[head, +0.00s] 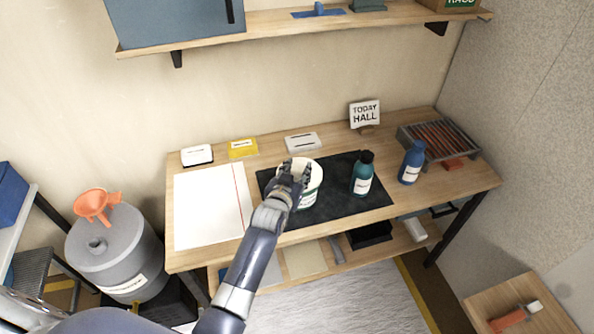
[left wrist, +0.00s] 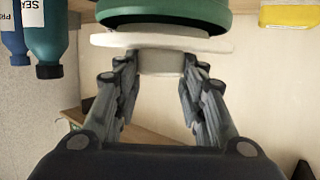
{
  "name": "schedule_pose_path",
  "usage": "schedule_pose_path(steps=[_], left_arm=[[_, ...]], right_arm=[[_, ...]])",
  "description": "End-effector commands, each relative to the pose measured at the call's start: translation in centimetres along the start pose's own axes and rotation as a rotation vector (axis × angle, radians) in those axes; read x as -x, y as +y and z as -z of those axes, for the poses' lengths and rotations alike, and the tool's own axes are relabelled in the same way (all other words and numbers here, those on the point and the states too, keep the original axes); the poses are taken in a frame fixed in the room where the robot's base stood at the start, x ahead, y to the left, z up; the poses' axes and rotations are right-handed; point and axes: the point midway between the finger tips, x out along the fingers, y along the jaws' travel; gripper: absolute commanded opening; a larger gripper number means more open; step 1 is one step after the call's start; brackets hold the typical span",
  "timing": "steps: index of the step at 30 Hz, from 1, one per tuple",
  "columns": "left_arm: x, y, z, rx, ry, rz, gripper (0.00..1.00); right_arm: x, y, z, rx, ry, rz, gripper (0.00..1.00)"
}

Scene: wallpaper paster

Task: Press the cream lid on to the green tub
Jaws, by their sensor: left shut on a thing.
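The cream lid (head: 304,167) is at the top of the green tub (head: 314,192) on the dark mat. My left gripper (head: 293,178) comes in from the front left and covers part of both. In the left wrist view, which is upside down, the fingers of my left gripper (left wrist: 158,66) are shut on the knob of the cream lid (left wrist: 160,42). The lid lies across the green rim of the tub (left wrist: 165,18). I cannot tell whether it is seated all round. My right gripper is not in view.
The dark mat (head: 345,203) lies on the workbench (head: 187,257). A green bottle (head: 362,178) and a blue bottle (head: 411,164) stand right of the tub. A white sheet (head: 208,208) lies to the left. A shelf (head: 275,25) hangs above the bench.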

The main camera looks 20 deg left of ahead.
Motion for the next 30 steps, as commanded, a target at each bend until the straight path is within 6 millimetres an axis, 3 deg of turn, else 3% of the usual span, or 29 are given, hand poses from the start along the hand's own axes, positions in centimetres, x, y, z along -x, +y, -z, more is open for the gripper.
schedule_pose_path(steps=[15, 16, 18, 30], left_arm=[[-0.4, 0.0, -1.3, 0.0, 0.001, 0.0, 0.14], [-0.4, 0.0, -1.1, 0.0, 0.001, 0.0, 0.44], [-0.4, 0.0, -1.1, 0.0, 0.001, 0.0, 0.6], [-0.2, 0.0, -1.2, 0.0, -0.001, 0.0, 0.61]], right_arm=[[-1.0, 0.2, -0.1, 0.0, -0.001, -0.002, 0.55], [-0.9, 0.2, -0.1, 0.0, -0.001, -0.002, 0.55], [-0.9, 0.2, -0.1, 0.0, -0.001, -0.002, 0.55], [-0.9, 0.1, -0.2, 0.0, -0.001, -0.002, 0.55]])
